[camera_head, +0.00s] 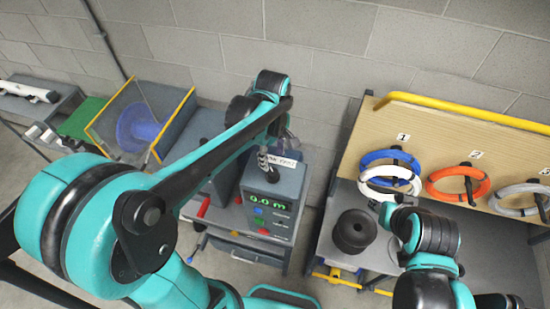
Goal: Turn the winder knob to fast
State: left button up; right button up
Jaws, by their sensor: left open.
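The winder's grey control box (288,188) stands in the middle, with a green display reading 0.0 m (266,202) and small coloured buttons below it. My left arm reaches over from the left, and its gripper (268,164) hangs at the upper front of the box, fingers pointing down. This gripper is open; whether it touches the box I cannot tell. I cannot make out the winder knob or its setting; the gripper covers part of the box face. My right arm's end (391,202) is beside the white cable coil (390,174); its fingers are not clear.
A board on the right holds blue, orange (458,184) and grey coils on numbered hooks under a yellow rail (460,111). A black spool (354,231) stands on the grey bench. A blue spool (138,127) sits in a yellow-edged guard at left. The wall is close behind.

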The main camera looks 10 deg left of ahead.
aim_at(273, 172)
pick_arm(q)
jog(key=shift+s+f, duration=0.4)
jog(key=shift+f, duration=0.2)
jog(key=shift+s+f, duration=0.35)
jog(key=shift+f, duration=0.25)
jog(key=f, duration=0.1)
jog(key=w+f, duration=0.1)
jog(key=f, duration=0.1)
jog(key=shift+w+f, duration=0.3)
jog(key=shift+f, duration=0.3)
jog(key=shift+s, duration=0.5)
jog(key=shift+w, duration=0.2)
jog(key=c, duration=1.2)
pick_arm(e)
jog(key=shift+s+r, duration=0.25)
jog(key=shift+r, duration=0.05)
